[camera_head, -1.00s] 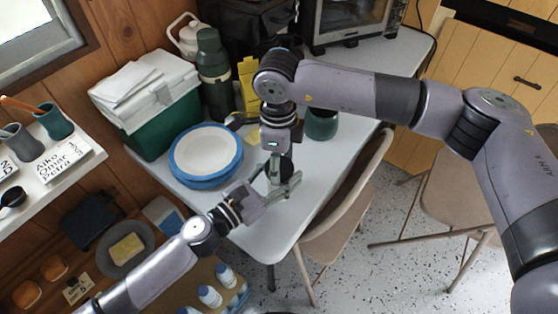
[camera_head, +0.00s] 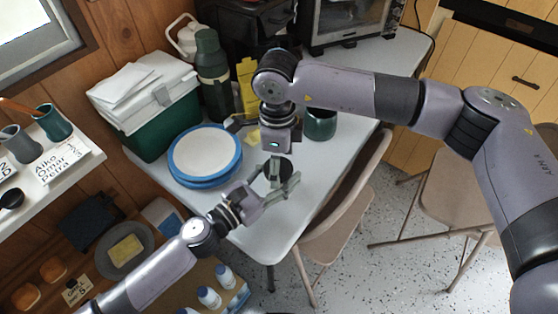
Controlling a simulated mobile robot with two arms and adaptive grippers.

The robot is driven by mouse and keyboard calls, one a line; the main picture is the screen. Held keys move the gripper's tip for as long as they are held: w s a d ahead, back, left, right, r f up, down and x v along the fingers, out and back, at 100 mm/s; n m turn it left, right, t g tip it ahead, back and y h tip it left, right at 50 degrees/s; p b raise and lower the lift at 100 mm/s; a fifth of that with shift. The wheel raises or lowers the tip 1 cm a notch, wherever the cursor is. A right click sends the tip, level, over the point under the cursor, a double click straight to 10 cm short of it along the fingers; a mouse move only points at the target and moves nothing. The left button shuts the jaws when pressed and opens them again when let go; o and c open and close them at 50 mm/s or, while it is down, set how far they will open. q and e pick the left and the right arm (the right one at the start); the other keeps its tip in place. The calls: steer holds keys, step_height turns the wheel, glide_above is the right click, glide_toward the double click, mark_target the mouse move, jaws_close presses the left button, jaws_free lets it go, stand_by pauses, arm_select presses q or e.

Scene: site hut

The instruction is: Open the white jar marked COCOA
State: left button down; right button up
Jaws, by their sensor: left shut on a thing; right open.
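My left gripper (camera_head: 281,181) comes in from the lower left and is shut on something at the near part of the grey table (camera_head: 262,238). A dark round shape (camera_head: 284,166) shows between its fingers and under my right gripper; I cannot tell whether it is the jar's lid or its open mouth. No white jar wall and no COCOA marking can be read; the grippers hide most of what is held. My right gripper (camera_head: 279,151) points down just above the dark shape. It is open, its fingers barely visible.
Blue-rimmed plates (camera_head: 204,152) are stacked left of the grippers. A green cool box (camera_head: 150,105), a dark green flask (camera_head: 213,75) and a dark green pot (camera_head: 320,124) stand behind. A folding chair (camera_head: 335,225) is close on the right. A toaster oven (camera_head: 345,22) stands at the back.

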steer(key=shift+a+r, duration=0.1)
steer(key=shift+r, duration=2.2)
steer(key=shift+c, duration=0.4)
steer(key=m, duration=0.2)
steer(key=r+m, duration=0.2)
steer(key=m, duration=0.1)
steer(key=shift+m, duration=0.3)
steer(key=m, duration=0.2)
steer(key=r+m, duration=0.1)
steer(key=m, duration=0.1)
steer(key=shift+f, duration=3.85)
steer(key=shift+m, duration=0.3)
steer(key=shift+c, duration=0.2)
steer(key=c, duration=1.2)
steer(key=n, duration=1)
